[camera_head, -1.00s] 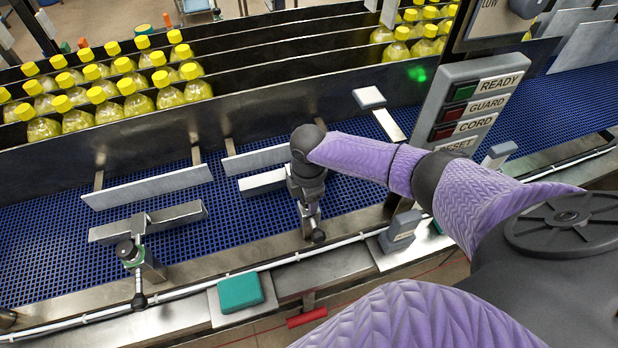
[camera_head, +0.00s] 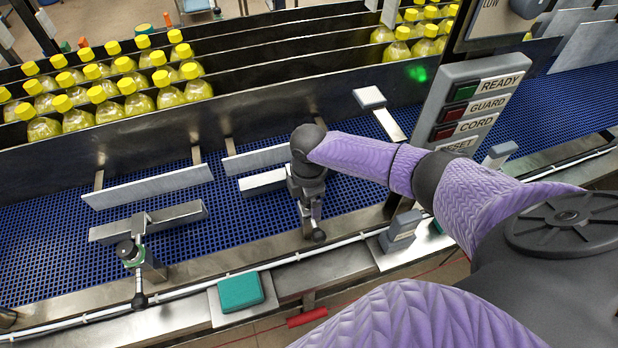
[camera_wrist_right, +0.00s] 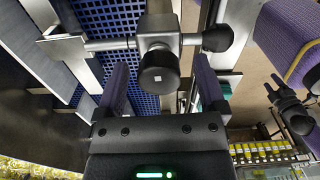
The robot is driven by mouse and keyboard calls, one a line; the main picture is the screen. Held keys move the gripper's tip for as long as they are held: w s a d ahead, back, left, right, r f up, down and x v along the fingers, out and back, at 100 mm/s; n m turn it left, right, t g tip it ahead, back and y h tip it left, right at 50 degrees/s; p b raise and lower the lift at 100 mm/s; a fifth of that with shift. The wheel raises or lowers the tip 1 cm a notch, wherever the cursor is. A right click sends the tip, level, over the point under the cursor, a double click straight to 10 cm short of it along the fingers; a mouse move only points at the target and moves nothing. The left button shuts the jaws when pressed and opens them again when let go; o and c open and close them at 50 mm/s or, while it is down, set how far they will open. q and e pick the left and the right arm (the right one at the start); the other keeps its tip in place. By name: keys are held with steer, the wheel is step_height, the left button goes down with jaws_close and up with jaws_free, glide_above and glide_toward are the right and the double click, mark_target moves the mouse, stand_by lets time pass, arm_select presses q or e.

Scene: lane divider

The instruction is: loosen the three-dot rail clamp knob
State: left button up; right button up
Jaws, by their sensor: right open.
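My right gripper (camera_wrist_right: 165,88) is open in the right wrist view, one finger on each side of a round black knob (camera_wrist_right: 159,72). The knob has a small pale mark on its face; I cannot make out three dots. It sits on a grey clamp block with a rod to the left and a black ball end (camera_wrist_right: 217,38) to the right. In the head view my right gripper (camera_head: 312,205) is over this middle clamp, hiding most of it. Another clamp with a green-ringed knob (camera_head: 127,250) stands to the left. A dark forked part, perhaps my left gripper (camera_wrist_right: 284,98), shows at the right wrist view's edge.
The blue conveyor belt (camera_head: 60,235) runs behind the clamps, with metal guide plates (camera_head: 148,186) above it. Yellow-capped bottles (camera_head: 125,95) stand in lanes at the back. A teal block (camera_head: 240,292) sits on the front ledge. A panel with labelled lights (camera_head: 470,110) stands to the right.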

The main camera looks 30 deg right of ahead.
step_height(320, 180, up, 10)
steer(key=shift+f+p, duration=0.15)
steer(key=shift+p, duration=0.25)
